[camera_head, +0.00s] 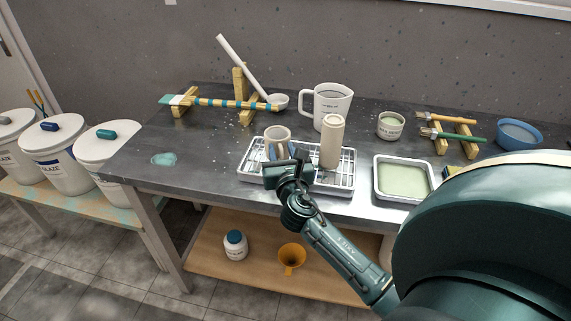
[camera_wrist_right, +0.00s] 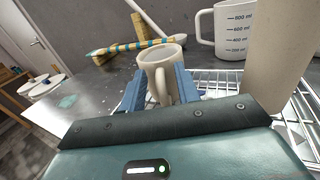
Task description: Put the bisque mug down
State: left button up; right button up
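The bisque mug (camera_head: 278,134) is a small beige cup, upright, over the left part of the wire rack tray (camera_head: 345,181) in the head view. In the right wrist view the mug (camera_wrist_right: 161,56) stands between the two blue fingers, its handle toward the camera. My right gripper (camera_head: 283,156) is shut on the mug, one finger along each side; it also shows in the right wrist view (camera_wrist_right: 164,88). The mug's base is hidden, so I cannot tell whether it touches the rack. My left gripper is not in view.
A tall beige cylinder (camera_head: 331,142) stands on the rack right of the mug. A measuring jug (camera_head: 333,103) is behind it. A tray of pale glaze (camera_head: 405,181) lies to the right. A striped stick (camera_head: 225,103) rests on wooden supports at back left. The table's left front is mostly clear.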

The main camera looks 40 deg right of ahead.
jog(key=b+v, duration=0.1)
jog(key=v, duration=1)
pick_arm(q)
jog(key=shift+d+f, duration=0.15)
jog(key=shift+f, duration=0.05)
pick_arm(e)
jog(key=s+a+f+m+g+y, duration=0.2)
jog(key=s+a+f+m+y, duration=0.4)
jog(key=m, duration=0.7)
jog(key=s+a+f+m+g+y, duration=0.3)
jog(key=s+a+f+m+y, duration=0.3)
jog(key=a+f+m, duration=0.4)
jog(key=a+m, duration=0.2)
jog(key=m, duration=0.2)
jog(key=shift+s+f, duration=0.15)
jog(key=shift+f, duration=0.15)
jog(key=shift+a, duration=0.15)
pick_arm(q)
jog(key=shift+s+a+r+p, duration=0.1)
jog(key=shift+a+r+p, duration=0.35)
jog(key=shift+p, duration=0.75)
pick_arm(e)
jog(key=shift+s+d+r+m, duration=0.15)
jog(key=shift+d+r+m, duration=0.15)
jog(key=shift+d+r, duration=0.05)
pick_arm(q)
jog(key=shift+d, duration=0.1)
